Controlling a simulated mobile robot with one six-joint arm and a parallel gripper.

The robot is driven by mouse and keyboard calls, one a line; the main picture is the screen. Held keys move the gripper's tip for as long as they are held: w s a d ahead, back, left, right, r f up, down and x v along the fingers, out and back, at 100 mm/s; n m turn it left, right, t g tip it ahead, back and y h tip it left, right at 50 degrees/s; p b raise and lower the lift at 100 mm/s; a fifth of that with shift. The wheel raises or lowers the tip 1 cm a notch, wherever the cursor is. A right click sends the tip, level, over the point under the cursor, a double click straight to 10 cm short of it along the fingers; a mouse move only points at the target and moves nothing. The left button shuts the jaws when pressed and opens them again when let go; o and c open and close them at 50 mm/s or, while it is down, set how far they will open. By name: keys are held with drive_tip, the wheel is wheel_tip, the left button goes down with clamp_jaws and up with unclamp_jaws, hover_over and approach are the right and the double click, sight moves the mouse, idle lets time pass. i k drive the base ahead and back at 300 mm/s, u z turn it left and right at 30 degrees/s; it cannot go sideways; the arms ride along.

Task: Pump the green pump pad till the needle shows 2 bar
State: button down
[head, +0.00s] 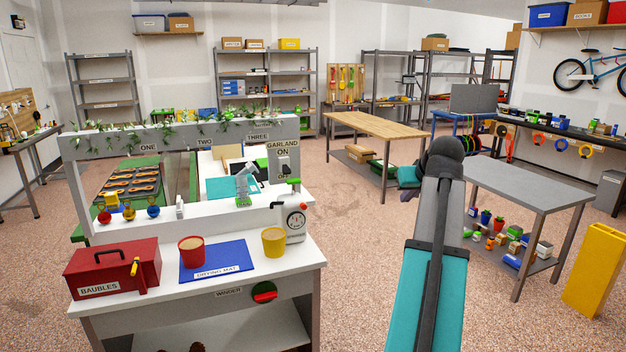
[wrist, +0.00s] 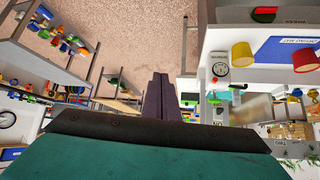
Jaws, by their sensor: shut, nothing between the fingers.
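The pump is a white device (head: 293,228) with a round dial on its front, standing at the right end of the white workbench in the head view. A small green pad (head: 293,182) is on its top. The dial (head: 297,221) is too small for me to read the needle. In the wrist view the scene is turned over, and the dial (wrist: 221,69) shows right of my gripper. My gripper (wrist: 160,76) is shut and empty, over open floor and apart from the pump.
The bench (head: 190,300) carries a red baubles box (head: 113,268), a blue drying mat (head: 215,262), a red cup (head: 191,251) and a yellow cup (head: 273,241). A garland beam (head: 172,137) spans its back. A grey table (head: 530,186) stands right; floor between is clear.

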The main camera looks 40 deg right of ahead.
sight(292, 182)
drive_tip(key=z, duration=0.45)
drive_tip(key=i, duration=0.95)
drive_tip(key=u, duration=0.95)
